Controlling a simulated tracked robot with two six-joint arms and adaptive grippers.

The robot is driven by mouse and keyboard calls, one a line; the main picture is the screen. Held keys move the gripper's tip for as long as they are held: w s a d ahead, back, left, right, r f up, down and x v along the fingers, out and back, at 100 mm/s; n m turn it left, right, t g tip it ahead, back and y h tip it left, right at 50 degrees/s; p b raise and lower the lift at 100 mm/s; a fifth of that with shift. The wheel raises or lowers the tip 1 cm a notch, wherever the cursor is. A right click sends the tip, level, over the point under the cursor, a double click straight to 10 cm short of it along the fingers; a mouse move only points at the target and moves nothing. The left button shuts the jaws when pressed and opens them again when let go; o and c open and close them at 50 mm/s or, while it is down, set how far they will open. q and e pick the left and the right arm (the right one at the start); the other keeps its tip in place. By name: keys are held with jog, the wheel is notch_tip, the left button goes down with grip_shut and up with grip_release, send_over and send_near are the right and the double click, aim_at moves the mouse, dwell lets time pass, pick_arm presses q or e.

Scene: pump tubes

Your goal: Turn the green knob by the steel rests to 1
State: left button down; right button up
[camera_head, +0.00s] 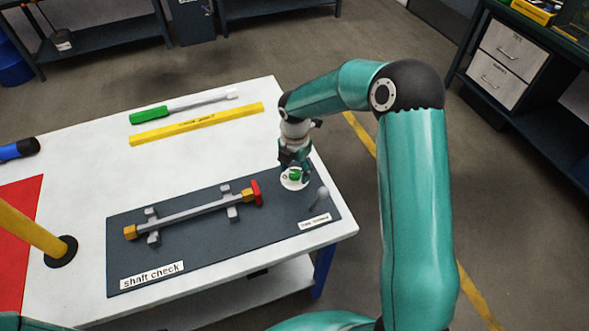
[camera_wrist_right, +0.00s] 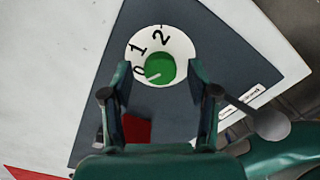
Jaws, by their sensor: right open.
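The green knob (camera_head: 295,174) sits on a white round dial at the right end of the dark board, beside the steel rests (camera_head: 152,228). In the right wrist view the knob (camera_wrist_right: 160,66) has a white pointer line directed toward the 0; the dial (camera_wrist_right: 178,44) shows 0, 1 and 2. My right gripper (camera_head: 294,162) points down over the knob. In the wrist view its two fingers stand open, one on each side of the knob, with gaps visible; contact is not seen. My left gripper is not in view.
A grey shaft (camera_head: 195,212) with yellow ends and a red cap (camera_head: 257,192) lies on the rests. A grey ball-ended lever (camera_head: 322,193) stands close to the knob. A green-handled tool (camera_head: 150,114) and yellow bar (camera_head: 195,124) lie behind. A yellow post (camera_head: 30,232) stands left.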

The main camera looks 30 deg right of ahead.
jog(key=shift+f, duration=0.2)
grip_shut()
